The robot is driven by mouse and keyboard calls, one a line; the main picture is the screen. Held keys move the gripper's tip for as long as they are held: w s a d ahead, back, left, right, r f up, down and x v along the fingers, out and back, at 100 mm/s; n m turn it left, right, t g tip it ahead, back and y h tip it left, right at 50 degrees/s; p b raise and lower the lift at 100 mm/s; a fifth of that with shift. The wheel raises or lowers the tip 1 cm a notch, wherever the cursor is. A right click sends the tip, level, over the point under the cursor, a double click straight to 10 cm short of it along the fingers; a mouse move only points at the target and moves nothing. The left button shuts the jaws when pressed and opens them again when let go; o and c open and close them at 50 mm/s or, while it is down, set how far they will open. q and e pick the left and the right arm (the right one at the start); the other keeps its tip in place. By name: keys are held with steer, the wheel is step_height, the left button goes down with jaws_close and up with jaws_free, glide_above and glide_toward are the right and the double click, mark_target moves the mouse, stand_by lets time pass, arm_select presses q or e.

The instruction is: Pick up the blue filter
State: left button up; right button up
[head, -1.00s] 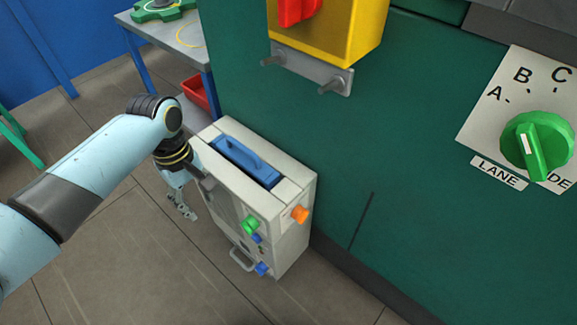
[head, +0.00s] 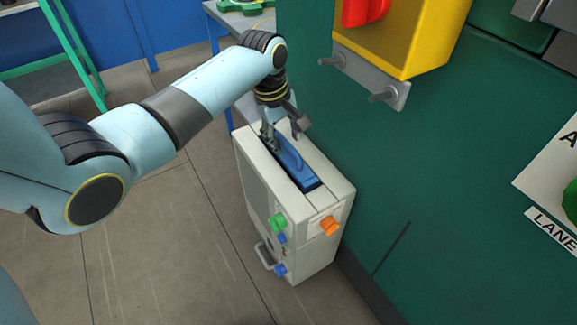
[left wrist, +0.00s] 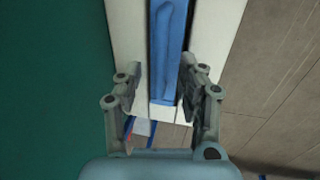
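The blue filter (head: 296,163) is a flat blue block with a raised handle, seated in the slot on top of a pale box-shaped unit (head: 262,178). My left gripper (head: 283,133) is over the far end of the filter in the head view and hides part of it. In the left wrist view the filter (left wrist: 166,55) runs up the picture, and the two fingers of my left gripper (left wrist: 162,88) stand apart on either side of its near end. Nothing is seen held. My right gripper is not in view.
Green, blue and orange knobs (head: 329,226) stick out of the unit's front. A green wall (head: 430,170) stands close on the right, with a yellow box (head: 400,35) above. A grey table (head: 232,20) is behind. Floor at the left is free.

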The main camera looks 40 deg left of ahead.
arm_select(q)
steer(key=shift+w+f+b, duration=0.25)
steer(key=shift+f+b, duration=0.05)
steer(key=shift+f, duration=0.95)
jaws_close()
